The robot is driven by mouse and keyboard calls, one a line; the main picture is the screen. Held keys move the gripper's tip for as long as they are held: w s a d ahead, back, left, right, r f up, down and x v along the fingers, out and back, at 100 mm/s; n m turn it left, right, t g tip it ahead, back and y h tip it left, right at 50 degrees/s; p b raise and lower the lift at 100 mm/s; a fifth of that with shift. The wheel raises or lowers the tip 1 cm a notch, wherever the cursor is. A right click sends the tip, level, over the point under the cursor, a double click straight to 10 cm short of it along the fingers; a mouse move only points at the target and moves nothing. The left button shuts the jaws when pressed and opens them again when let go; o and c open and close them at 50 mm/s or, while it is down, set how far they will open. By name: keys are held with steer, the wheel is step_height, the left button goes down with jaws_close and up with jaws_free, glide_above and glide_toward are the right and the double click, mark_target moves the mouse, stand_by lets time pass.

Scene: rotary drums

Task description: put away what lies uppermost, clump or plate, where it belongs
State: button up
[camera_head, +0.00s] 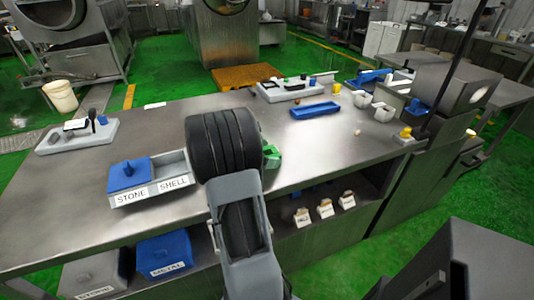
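No clump or plate can be made out for certain. A two-part box stands on the table's left half. Its STONE compartment (130,177) is covered by a blue lid, and its SHELL compartment (173,167) is open. A blue METAL bin (165,257) and a grey STONE bin (95,278) sit below the tabletop. My dark ribbed arm covers the middle of the table, and my gripper is not seen. A small green piece (271,157) shows beside the arm; I cannot tell what it is.
A white tray (270,94) with dark items lies at the back edge, another tray (60,143) with tools at the left. White containers (362,99) and a grey machine (450,88) crowd the right. Tagged items (325,208) stand on the lower shelf. The table's right middle is mostly clear.

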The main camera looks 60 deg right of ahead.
steer(key=shift+r+p, duration=0.35)
steer(key=shift+p, duration=0.1)
steer(key=v, duration=1.2)
steer(key=shift+f+b, duration=0.1)
steer(key=shift+b, duration=0.3)
